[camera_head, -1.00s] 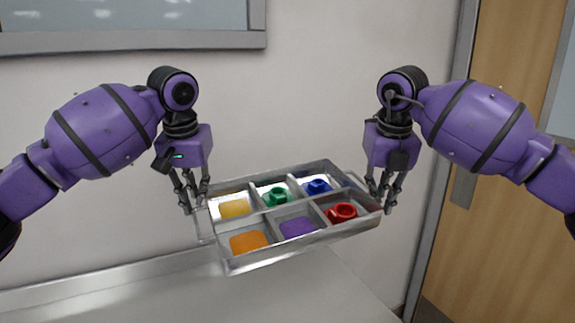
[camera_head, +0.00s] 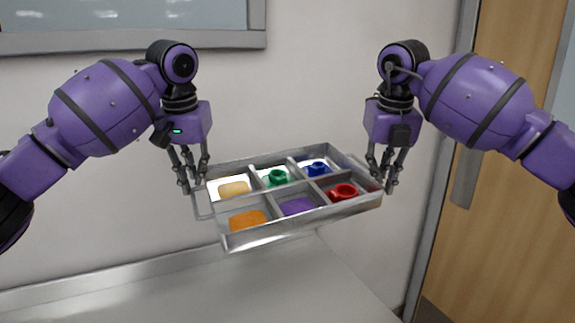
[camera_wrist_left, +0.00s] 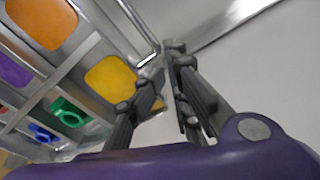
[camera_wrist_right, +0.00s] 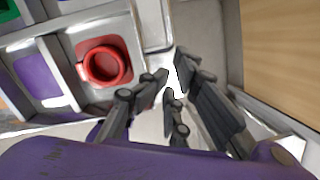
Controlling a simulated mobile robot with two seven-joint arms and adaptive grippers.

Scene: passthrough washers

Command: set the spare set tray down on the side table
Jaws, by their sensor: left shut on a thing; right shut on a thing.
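The spare set tray (camera_head: 290,224) is a grey metal tray with six compartments, held in the air and tilted, its left end lower in the head view. Green (camera_head: 278,177), blue (camera_head: 316,168) and red (camera_head: 343,191) ring-like parts sit in three compartments. The others show yellow, orange and purple floors. My left gripper (camera_head: 192,187) is shut on the tray's left handle, and my right gripper (camera_head: 387,183) is shut on its right end. Both wrist views show fingers at the handles. The side table (camera_head: 250,285) is a pale metal surface below the tray.
A wall stands behind the tray, with a framed window (camera_head: 130,22) at the upper left. A wooden door (camera_head: 510,170) with a grey frame is on the right. The visible tabletop is bare.

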